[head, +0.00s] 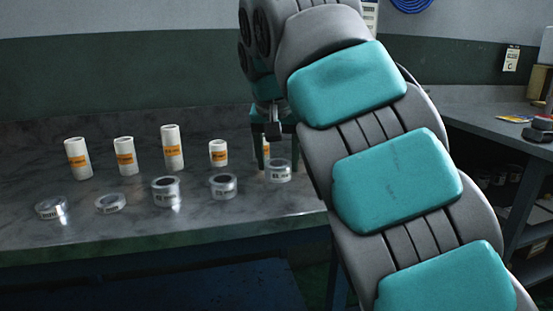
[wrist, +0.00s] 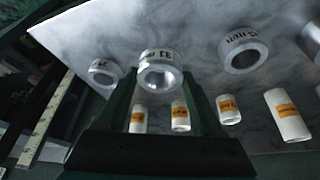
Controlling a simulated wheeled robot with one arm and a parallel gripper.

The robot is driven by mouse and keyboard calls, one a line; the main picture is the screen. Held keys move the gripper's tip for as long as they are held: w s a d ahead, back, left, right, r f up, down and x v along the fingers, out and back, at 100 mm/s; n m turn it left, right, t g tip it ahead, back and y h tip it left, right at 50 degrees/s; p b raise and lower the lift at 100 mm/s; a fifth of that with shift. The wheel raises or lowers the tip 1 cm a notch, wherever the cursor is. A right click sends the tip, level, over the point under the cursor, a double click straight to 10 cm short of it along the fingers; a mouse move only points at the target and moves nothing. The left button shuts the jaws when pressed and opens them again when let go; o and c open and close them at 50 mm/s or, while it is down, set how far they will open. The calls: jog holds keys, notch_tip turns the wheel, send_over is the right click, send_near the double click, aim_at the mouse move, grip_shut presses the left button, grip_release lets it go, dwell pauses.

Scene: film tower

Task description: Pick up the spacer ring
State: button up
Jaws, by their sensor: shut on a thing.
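My gripper (head: 277,160) points down at the right end of the front row on the bench, next to my arm. Its two dark green fingers are shut on a silvery spacer ring (head: 279,174), one on each side. In the wrist view this spacer ring (wrist: 161,72) sits between the fingertips, with dark lettering on its side and its round hole showing. I cannot tell whether it touches the bench or is slightly above it. Other similar rings stand apart from it, among them one on the left (wrist: 104,72) and one on the right (wrist: 240,52) in the wrist view.
Several white rolls with orange labels (head: 172,148) stand upright behind the rings on the marbled bench (head: 120,228). One roll is partly hidden behind my gripper. My arm hides the bench's right part. A side bench (head: 475,118) with small items stands at the right.

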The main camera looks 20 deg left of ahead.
jog(key=s+d+r+b, duration=0.1)
jog(key=s+d, duration=0.5)
jog(key=s, duration=0.6)
jog(key=shift+d+r, duration=0.15)
jog(key=shift+d, duration=0.05)
jog(key=shift+s, duration=0.15)
